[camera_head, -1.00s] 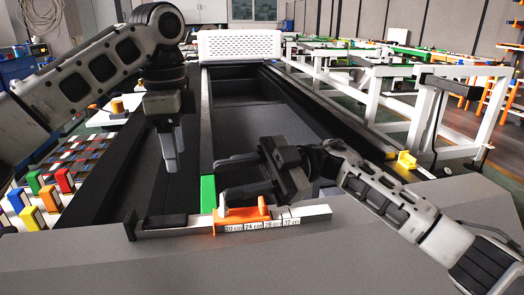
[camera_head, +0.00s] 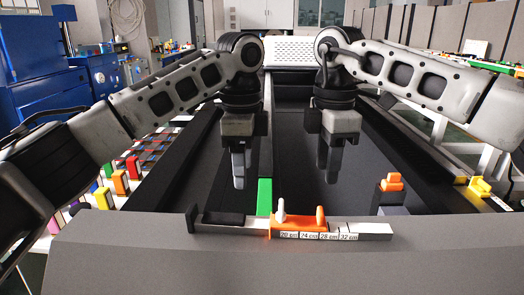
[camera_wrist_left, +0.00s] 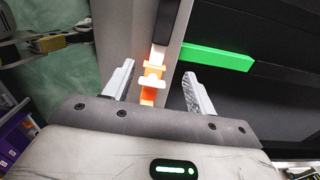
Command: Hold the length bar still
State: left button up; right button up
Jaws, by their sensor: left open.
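The length bar (camera_head: 362,230) is a silver bar with centimetre labels, lying across the grey front ledge. An orange slider (camera_head: 295,226) with upright tabs sits on it, and a black end stop (camera_head: 193,219) stands at its left end. My left gripper (camera_head: 239,172) points down behind and above the bar, empty. In the left wrist view its fingers (camera_wrist_left: 155,88) are spread, with the orange slider (camera_wrist_left: 152,75) visible between them but beyond, not clearly touching. My right gripper (camera_head: 328,168) hangs down further right, apart from the bar; its fingers look parted and empty.
A green strip (camera_head: 264,197) runs back behind the bar. An orange-topped grey piece (camera_head: 391,184) and a yellow part (camera_head: 479,187) stand on the right. Colored blocks (camera_head: 119,182) fill a rack at left. The dark channel behind the bar is open.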

aim_at(245, 217)
pick_arm(q)
notch_tip(245, 217, down, 13)
jog(key=shift+r, duration=0.1)
dwell(0.4)
